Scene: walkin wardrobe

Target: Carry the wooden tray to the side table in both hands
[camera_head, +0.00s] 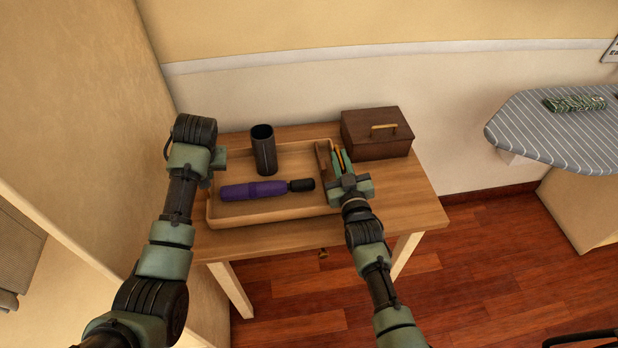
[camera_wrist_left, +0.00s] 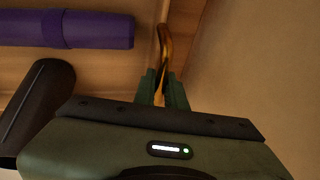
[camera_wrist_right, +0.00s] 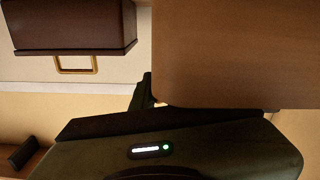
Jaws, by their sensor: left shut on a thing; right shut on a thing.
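The wooden tray (camera_head: 262,214) is over the light wood side table (camera_head: 415,205); whether it touches the top I cannot tell. In it a dark cup (camera_head: 264,150) stands upright and a purple umbrella (camera_head: 255,190) lies along the front. My left gripper (camera_head: 218,162) is at the tray's left end; the left wrist view shows its fingers (camera_wrist_left: 165,85) shut on a brass handle (camera_wrist_left: 164,45). My right gripper (camera_head: 342,165) is shut on the handle at the right end. In the right wrist view, the held handle is hidden behind a brown panel.
A dark brown box (camera_head: 375,135) with a brass handle stands on the table close to the tray's right end. A wall runs behind the table and a tall panel (camera_head: 110,120) stands close on the left. A striped ironing board (camera_head: 560,130) is at right. Wood floor (camera_head: 480,260) is clear in front.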

